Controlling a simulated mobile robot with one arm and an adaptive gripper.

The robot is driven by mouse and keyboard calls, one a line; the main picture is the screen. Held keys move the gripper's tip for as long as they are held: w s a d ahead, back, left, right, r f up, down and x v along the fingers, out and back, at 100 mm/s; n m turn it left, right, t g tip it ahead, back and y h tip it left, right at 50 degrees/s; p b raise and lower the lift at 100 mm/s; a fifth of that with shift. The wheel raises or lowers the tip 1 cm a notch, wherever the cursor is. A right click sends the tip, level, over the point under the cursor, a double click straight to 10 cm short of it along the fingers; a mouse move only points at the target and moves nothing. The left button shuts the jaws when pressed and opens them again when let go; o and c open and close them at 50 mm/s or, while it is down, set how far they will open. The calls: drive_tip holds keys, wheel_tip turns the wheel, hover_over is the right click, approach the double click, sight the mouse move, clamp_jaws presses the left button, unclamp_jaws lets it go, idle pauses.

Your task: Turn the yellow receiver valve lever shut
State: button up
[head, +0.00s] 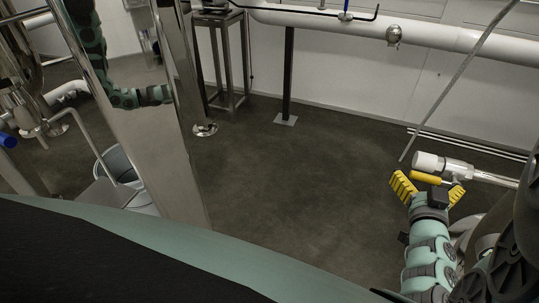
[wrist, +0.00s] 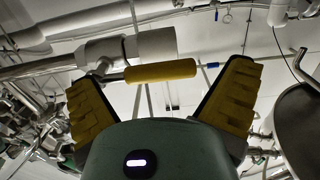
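The yellow receiver valve lever (head: 425,177) lies along a white-ended horizontal pipe (head: 440,163) at the right of the head view. In the wrist view the yellow lever (wrist: 160,72) runs crosswise, below the pale pipe end (wrist: 155,45) as pictured, between and beyond my fingertips. My gripper (head: 428,190) is open, its yellow ridged fingers spread wide on either side of the lever. In the wrist view the fingers (wrist: 158,78) show nothing held between them. I cannot tell whether any finger touches the lever. My gripper hides part of the valve body in the head view.
A polished steel column (head: 180,110) and a bucket (head: 118,163) stand at the left. A large white pipe (head: 440,38) runs along the back wall. A thin slanted rod (head: 455,85) comes down close to the valve. The dark floor (head: 300,165) in the middle is clear.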

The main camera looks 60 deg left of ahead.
drive_tip(key=shift+s, duration=0.1)
drive_tip(key=c, duration=1.4)
drive_tip(key=shift+f, duration=0.1)
